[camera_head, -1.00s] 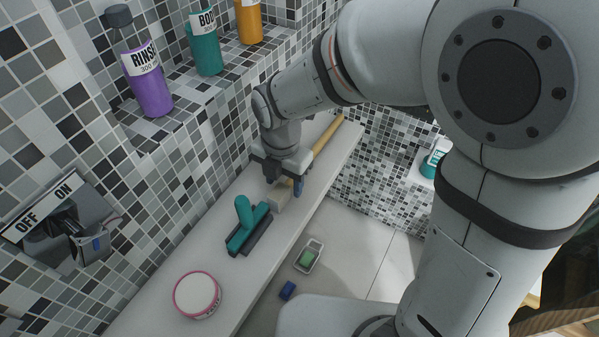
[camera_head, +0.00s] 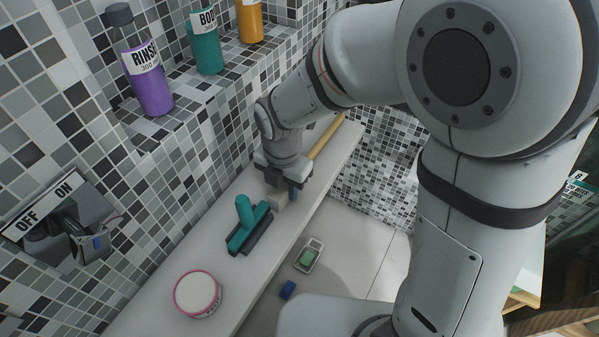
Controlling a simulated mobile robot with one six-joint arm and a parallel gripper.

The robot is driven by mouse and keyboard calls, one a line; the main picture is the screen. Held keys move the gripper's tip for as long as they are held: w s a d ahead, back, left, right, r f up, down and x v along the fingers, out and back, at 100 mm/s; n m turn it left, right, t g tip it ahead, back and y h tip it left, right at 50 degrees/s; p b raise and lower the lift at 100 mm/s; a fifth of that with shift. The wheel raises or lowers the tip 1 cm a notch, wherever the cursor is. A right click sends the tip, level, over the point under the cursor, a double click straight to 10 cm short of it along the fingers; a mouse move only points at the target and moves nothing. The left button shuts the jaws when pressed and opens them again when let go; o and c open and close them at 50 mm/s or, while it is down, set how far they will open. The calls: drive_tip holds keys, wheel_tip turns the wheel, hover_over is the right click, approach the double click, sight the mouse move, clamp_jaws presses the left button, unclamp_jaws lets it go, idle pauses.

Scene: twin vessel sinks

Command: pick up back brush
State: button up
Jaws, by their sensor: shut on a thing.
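The back brush (camera_head: 325,138) lies along the white ledge. Its long tan handle points away to the upper right, and its pale head (camera_head: 277,201) shows at the near end, under my gripper. My gripper (camera_head: 282,188) points down over the brush near its head and is shut on it. The wrist hides the part of the brush between head and handle. I cannot tell whether the brush is clear of the ledge.
On the ledge (camera_head: 150,300) nearer me are a teal squeegee (camera_head: 247,228) and a round pink-rimmed tub (camera_head: 197,294). Bottles, including a purple one (camera_head: 152,92), stand on the tiled shelf at left. A green-and-grey item (camera_head: 308,256) and a blue block (camera_head: 287,290) lie on the floor.

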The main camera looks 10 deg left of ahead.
drive_tip(key=shift+c, duration=0.8)
drive_tip(key=shift+r, duration=0.1)
wheel_tip(320, 180, up, 10)
drive_tip(key=shift+f, duration=0.1)
drive_tip(key=shift+p, duration=0.3)
